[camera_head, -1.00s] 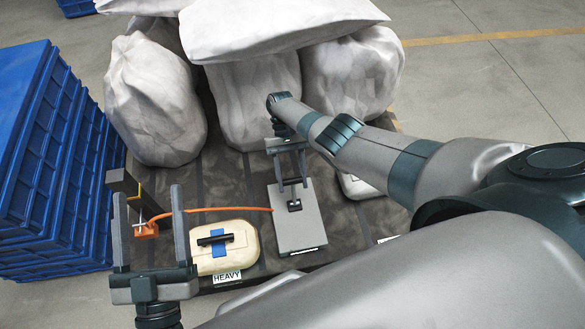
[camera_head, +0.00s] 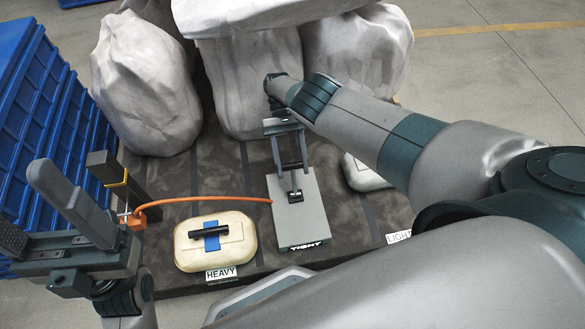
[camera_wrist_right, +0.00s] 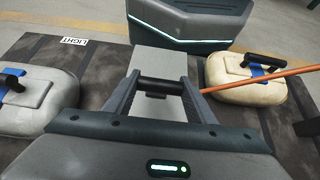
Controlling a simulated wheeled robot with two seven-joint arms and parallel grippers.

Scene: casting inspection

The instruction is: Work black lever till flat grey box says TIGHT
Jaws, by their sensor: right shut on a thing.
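The flat grey box (camera_head: 310,222) lies on the dark mat, and the sign on its front edge reads TIGHT. The black lever (camera_head: 295,194) stands on top of the box. My right gripper (camera_head: 293,180) reaches it from the far side and is shut on it. In the right wrist view the lever's black crossbar (camera_wrist_right: 161,84) sits between the two fingers, with the grey box (camera_wrist_right: 158,47) behind. An orange hose (camera_head: 205,201) runs from the box to an orange fitting at the left. My left gripper (camera_head: 25,205) is open and empty at the left edge.
A cream case (camera_head: 245,248) labelled HEAVY lies left of the box. A pale case (camera_head: 362,172) lies to the right, partly behind my right arm, near a LIGHT label. White sacks (camera_head: 150,95) stand behind; blue crates (camera_head: 45,110) are stacked at left.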

